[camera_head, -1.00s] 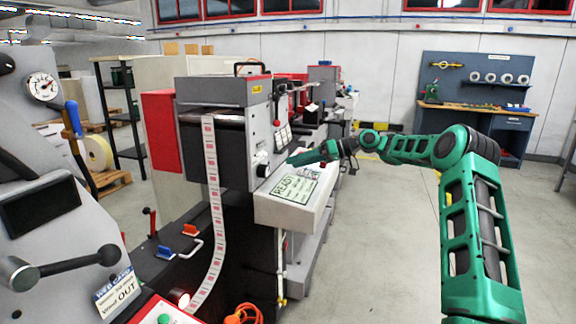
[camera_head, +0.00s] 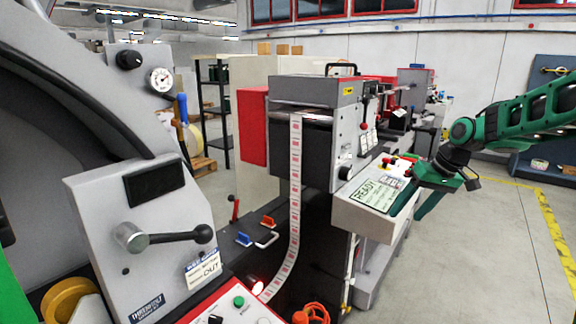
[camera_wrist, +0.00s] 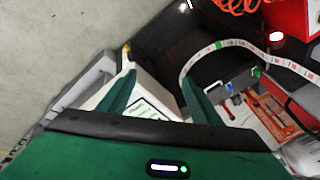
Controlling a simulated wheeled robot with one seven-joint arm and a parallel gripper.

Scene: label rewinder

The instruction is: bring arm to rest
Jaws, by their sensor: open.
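My green gripper (camera_head: 430,200) hangs at the right end of the grey machine's ledge (camera_head: 352,217), beside the READY panel (camera_head: 370,194), with its fingers pointing down and left. Whether it touches the ledge I cannot tell. In the wrist view my gripper (camera_wrist: 157,92) shows two green fingers spread wide apart with nothing held between them. The white READY panel (camera_wrist: 146,110) shows below and between the fingers in that view. My arm reaches in from the right edge of the head view.
The label web (camera_head: 295,180) hangs down the machine's front. A grey panel with a black-knobbed lever (camera_head: 170,238) stands close at left. An orange coiled hose (camera_head: 312,312) lies at the bottom. The floor (camera_head: 470,260) at right is clear, with a yellow line.

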